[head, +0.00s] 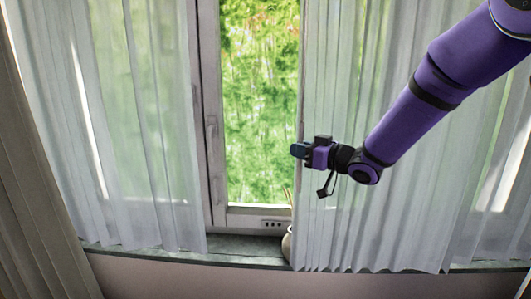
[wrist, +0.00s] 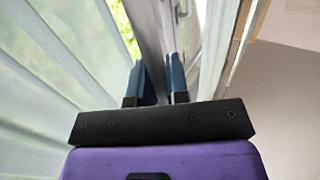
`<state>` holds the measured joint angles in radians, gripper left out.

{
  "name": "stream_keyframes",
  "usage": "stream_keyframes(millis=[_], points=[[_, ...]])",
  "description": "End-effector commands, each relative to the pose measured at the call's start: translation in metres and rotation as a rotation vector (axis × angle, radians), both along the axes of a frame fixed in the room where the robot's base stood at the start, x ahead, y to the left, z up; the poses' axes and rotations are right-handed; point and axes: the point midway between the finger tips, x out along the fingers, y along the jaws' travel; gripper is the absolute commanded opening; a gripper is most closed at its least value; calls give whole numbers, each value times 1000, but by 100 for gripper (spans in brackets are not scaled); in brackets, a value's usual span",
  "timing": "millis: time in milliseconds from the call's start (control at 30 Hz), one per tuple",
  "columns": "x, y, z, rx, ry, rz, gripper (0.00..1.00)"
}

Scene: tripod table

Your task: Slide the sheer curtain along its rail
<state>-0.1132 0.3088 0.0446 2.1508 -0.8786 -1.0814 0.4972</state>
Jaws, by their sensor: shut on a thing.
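The sheer curtain hangs in two white panels in the head view. The right panel (head: 325,225) covers the right side of the window, and the left panel (head: 145,130) covers the left side. My gripper (head: 298,150) is at the inner, left edge of the right panel, at about mid-height of the visible window, shut on that edge. In the wrist view, my gripper's two blue fingers (wrist: 162,78) point away with a narrow gap between them. Pale sheer fabric (wrist: 60,75) fills the left of that view. The pinched cloth is hard to make out, and the rail is out of view.
A window (head: 262,90) with greenery outside shows between the panels, its handle (head: 212,135) on the frame. A pale vase (head: 287,243) stands on the sill (head: 240,249), partly behind the right panel. A heavier brown drape (head: 35,220) hangs at far left.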

Motion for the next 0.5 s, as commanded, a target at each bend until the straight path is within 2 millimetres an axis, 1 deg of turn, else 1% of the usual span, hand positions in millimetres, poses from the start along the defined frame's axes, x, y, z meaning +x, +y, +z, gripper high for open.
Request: stream_keyframes(millis=[33, 467, 500], points=[[1, -21, 0, 0, 1, -8, 0], [-12, -174, 0, -1, 1, -6, 0], [-13, -188, 0, 0, 1, -6, 0]])
